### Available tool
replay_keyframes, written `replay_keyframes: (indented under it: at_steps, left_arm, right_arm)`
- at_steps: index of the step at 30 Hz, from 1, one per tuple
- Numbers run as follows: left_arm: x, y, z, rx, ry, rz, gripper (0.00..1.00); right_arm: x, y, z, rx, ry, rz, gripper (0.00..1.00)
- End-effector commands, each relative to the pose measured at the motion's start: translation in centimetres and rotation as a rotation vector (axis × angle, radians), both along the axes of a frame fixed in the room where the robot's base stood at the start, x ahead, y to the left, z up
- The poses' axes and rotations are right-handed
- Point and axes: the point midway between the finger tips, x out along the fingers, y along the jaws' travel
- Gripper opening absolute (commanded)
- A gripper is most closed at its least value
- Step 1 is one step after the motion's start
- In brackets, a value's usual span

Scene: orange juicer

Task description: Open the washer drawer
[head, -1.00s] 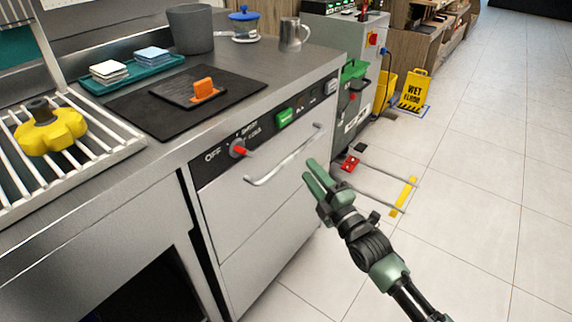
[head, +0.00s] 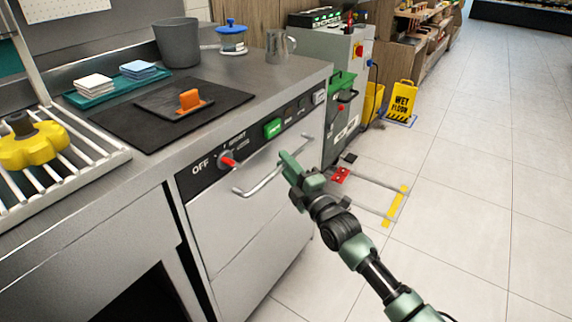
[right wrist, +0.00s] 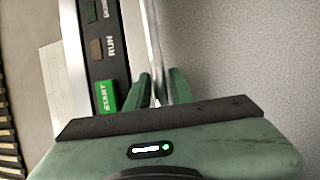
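The washer drawer (head: 232,222) is a flat steel front under the counter, and it looks shut. Its bar handle (head: 257,184) slants across the top of the front in the head view. My right gripper (head: 286,164) is in front of the handle's middle and hides part of it. In the right wrist view the bar handle (right wrist: 155,45) runs lengthwise between the two green fingers of the right gripper (right wrist: 160,88). The fingers are apart, and contact with the bar cannot be told. My left gripper is not in view.
A control panel with a red-tipped knob (head: 228,161) and a green START button (head: 273,128) sits above the handle. The counter holds a grey bin (head: 178,43) and a black mat (head: 150,128). Open floor (head: 450,220) lies to the right, with a yellow wet-floor sign (head: 402,101).

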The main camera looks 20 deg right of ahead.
Motion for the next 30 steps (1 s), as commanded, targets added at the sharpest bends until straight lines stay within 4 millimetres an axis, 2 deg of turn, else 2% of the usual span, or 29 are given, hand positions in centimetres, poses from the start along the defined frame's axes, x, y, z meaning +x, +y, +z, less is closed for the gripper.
replay_keyframes:
  at_steps: [1, 2, 30]
  left_arm:
    - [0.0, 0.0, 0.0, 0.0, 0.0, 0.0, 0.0]
    - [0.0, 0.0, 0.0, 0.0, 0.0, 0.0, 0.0]
    - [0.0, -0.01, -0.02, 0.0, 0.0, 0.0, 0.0]
  right_arm:
    - [-0.01, 0.01, 0.0, 0.0, 0.0, 0.0, 0.06]
    - [-0.01, 0.01, 0.0, 0.0, 0.0, 0.0, 0.0]
    - [-0.05, 0.02, -0.1, 0.0, 0.001, 0.0, 0.0]
